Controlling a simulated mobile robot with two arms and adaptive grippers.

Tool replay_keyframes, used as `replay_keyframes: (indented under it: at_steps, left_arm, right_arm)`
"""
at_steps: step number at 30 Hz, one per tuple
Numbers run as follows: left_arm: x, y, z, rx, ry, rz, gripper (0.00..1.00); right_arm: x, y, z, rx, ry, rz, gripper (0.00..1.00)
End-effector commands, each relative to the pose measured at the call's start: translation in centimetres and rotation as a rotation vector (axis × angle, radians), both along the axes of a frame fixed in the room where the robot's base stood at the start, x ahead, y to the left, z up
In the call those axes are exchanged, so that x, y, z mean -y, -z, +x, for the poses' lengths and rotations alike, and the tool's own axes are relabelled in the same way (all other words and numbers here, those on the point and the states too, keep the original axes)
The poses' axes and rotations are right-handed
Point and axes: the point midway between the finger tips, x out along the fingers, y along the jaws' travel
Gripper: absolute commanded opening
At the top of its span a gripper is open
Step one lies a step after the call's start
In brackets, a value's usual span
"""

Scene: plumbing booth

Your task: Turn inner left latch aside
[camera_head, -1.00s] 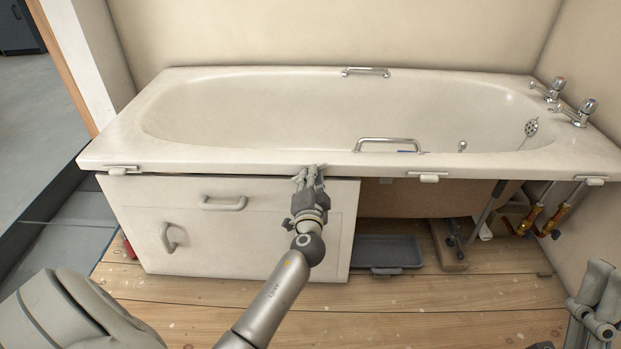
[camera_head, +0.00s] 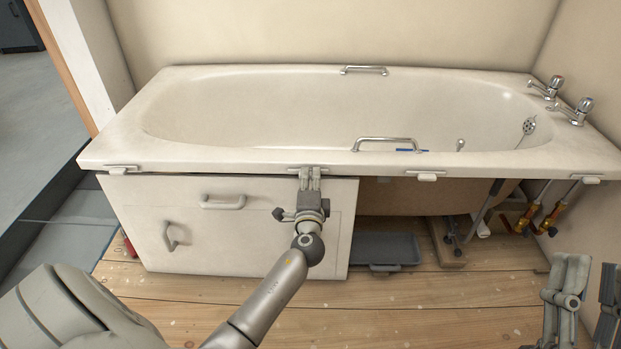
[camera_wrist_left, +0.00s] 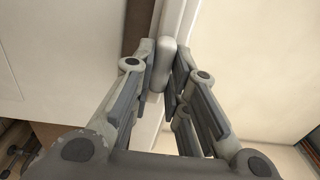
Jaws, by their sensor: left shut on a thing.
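The inner left latch (camera_head: 297,168) is a small pale tab under the front rim of the bathtub, above the white panel (camera_head: 270,225). My left gripper (camera_head: 310,172) is at this latch, with its fingers pointing up to the rim, and partly hides it. In the left wrist view the latch (camera_wrist_left: 168,60) is a pale rounded bar between the fingertips of my left gripper (camera_wrist_left: 165,75), which is shut on it. My right gripper (camera_head: 585,262) shows in part at the lower right. Its fingers are apart and empty.
Other latches sit along the rim at the far left (camera_head: 122,168), right of the middle (camera_head: 427,176) and far right (camera_head: 591,180). The panel has two handles (camera_head: 223,202). A grey tray (camera_head: 388,248) lies under the tub. The plank floor (camera_head: 400,310) in front is clear.

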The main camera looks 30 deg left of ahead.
Motion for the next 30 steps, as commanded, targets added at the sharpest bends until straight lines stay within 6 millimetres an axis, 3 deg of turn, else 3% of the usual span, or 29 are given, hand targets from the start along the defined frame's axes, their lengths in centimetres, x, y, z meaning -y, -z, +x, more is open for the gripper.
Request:
replay_keyframes:
  at_steps: [11,12,16,26,30]
  left_arm:
    - [0.1,0.1,0.0,-0.003,0.002,0.002,0.00]
    - [0.1,0.1,0.0,-0.003,0.002,0.002,0.19]
    - [0.1,0.1,0.0,-0.003,0.002,0.002,0.35]
    - [0.1,0.1,-0.1,-0.002,0.001,0.002,0.36]
    - [0.8,0.1,-1.1,-0.003,0.002,0.002,0.36]
  right_arm:
    - [0.0,0.1,0.1,-0.004,0.001,-0.002,0.40]
    - [0.0,0.1,0.1,-0.004,0.001,-0.002,0.40]
    - [0.0,0.1,0.1,-0.004,0.001,-0.002,0.40]
    - [0.0,0.0,-0.1,0.000,-0.001,0.000,0.40]
    - [0.0,0.0,0.0,-0.001,-0.001,-0.001,0.40]
